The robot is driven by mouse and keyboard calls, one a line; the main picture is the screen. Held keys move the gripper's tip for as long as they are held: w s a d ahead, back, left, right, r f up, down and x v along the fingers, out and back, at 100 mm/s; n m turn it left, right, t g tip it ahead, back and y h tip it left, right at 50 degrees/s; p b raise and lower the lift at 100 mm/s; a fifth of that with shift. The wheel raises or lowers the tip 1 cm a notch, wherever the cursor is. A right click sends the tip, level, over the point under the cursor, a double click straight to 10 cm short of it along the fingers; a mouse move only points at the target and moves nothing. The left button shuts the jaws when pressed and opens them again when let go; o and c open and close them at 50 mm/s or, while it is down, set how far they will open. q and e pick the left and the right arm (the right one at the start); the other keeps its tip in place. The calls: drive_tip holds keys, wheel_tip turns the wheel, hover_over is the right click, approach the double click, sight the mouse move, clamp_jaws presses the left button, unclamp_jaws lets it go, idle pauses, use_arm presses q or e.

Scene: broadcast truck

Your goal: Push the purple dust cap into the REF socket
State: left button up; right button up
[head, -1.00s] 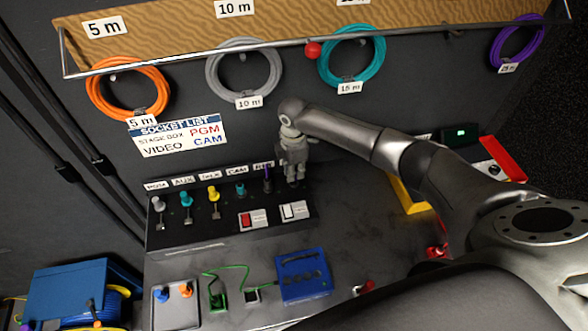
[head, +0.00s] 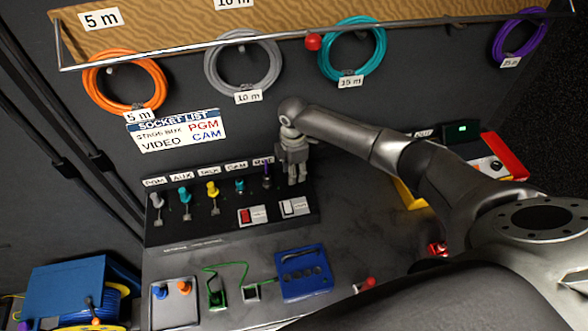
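A dark socket panel (head: 210,230) stands on the worktop against the wall, with a row of labelled sockets. The labels read PGM, AUX, TALK, CAM and REF from left to right. The purple dust cap (head: 266,169) stands at the REF position at the right end; how deep it sits cannot be made out. My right gripper (head: 292,184) points down just right of the cap, over the panel's right end. It appears apart from the cap, with nothing visible held. The gap between its fingers is too small to judge. My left gripper is out of view.
White, teal and yellow plugs (head: 213,190) stand left of the REF position. Red and white switches (head: 251,215) sit in front. A blue box (head: 302,272), green cable and grey tray (head: 175,313) lie nearer. Coiled cables hang on the wall behind.

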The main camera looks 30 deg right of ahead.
drive_tip(key=shift+r, duration=0.15)
wheel_tip(320, 180, up, 12)
idle(0.6)
drive_tip(key=shift+f, duration=0.2)
